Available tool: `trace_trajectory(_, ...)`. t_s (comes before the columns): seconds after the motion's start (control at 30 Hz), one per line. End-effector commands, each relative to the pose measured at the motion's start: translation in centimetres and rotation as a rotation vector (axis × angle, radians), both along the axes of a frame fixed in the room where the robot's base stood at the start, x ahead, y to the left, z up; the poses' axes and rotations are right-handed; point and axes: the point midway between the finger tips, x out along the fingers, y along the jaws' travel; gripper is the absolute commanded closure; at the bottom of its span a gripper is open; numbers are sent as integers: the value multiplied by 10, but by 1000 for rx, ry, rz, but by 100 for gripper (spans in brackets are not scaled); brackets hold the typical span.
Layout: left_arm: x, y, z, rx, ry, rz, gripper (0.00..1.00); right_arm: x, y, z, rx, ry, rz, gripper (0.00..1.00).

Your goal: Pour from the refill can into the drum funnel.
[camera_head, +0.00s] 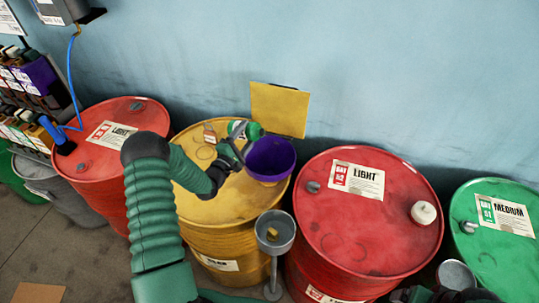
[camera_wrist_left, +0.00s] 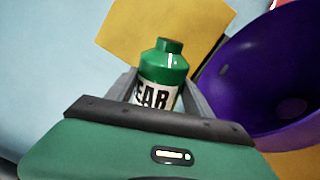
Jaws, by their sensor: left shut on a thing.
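My left gripper (camera_head: 245,137) is shut on a small green can (camera_head: 254,131). In the left wrist view the can (camera_wrist_left: 163,72) stands between the two grey fingers (camera_wrist_left: 158,95), with a white label reading "EAR" partly hidden by the hand. In the head view the can looks tilted and sits just above and left of the purple funnel (camera_head: 270,158). The funnel rests on the yellow drum (camera_head: 225,205); it also shows at the right of the left wrist view (camera_wrist_left: 255,75), apart from the can. No liquid stream shows. Dark and green parts at the bottom right edge may be my right arm.
A yellow panel (camera_head: 278,109) stands behind the funnel near the wall. Red drums stand left (camera_head: 105,170) and right (camera_head: 365,235), a green drum (camera_head: 500,250) far right. A grey funnel-topped stand (camera_head: 275,235) is in front. A bottle shelf (camera_head: 25,85) is at the left.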

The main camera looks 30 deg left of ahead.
Motion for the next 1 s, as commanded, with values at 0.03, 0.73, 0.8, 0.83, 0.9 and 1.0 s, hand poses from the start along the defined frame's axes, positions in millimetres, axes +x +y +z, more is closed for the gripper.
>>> trace_trajectory(0.03, 0, -1, 3, 13, -3, -1, 100, 0, 0, 1, 0, 0, 0, 14)
trace_trajectory(0.73, 0, -8, -2, 121, -3, 0, 100, 0, 0, -8, 0, 0, 0, 14)
trace_trajectory(0.8, 0, -9, -3, 135, -2, -1, 100, 0, 0, -9, 0, 0, 0, 14)
trace_trajectory(0.83, 0, -10, -3, 140, -2, 0, 100, 0, 0, -10, 0, 0, 0, 14)
trace_trajectory(0.9, 0, -11, -3, 153, -2, -1, 100, 0, 0, -11, 0, 0, 0, 14)
trace_trajectory(1.0, 0, -14, -3, 173, -2, -1, 100, 0, 0, -12, 0, 0, 0, 14)
